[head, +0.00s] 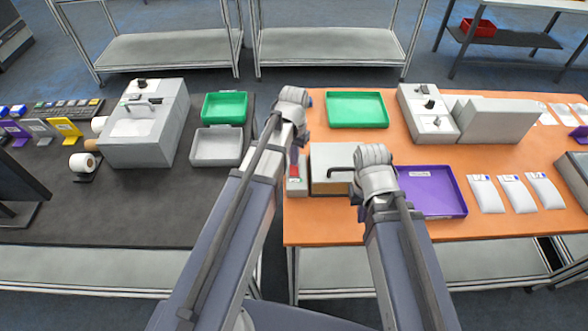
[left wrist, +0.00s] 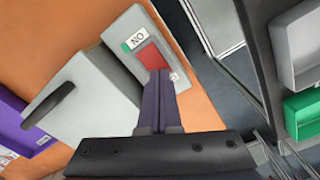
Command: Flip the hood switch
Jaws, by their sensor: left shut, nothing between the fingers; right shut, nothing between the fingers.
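The hood switch is a red rocker (left wrist: 151,57) on a pale grey box (left wrist: 128,28), with a green-marked ON label at one end and a second label partly hidden by my fingers. My left gripper (left wrist: 159,72) is shut and empty, its fingertips over the end of the rocker away from the ON label. Whether they touch it I cannot tell. In the head view the switch box (head: 297,187) stands at the orange table's left edge, partly behind my left arm. My right arm's wrist is over the table, but its fingers are hidden.
Right of the switch box is a box with a dark handle (head: 339,170). A purple tray (head: 431,204), a green tray (head: 357,110) and white packets (head: 485,195) lie on the orange table (head: 400,237). A gap separates it from the dark table (head: 120,215).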

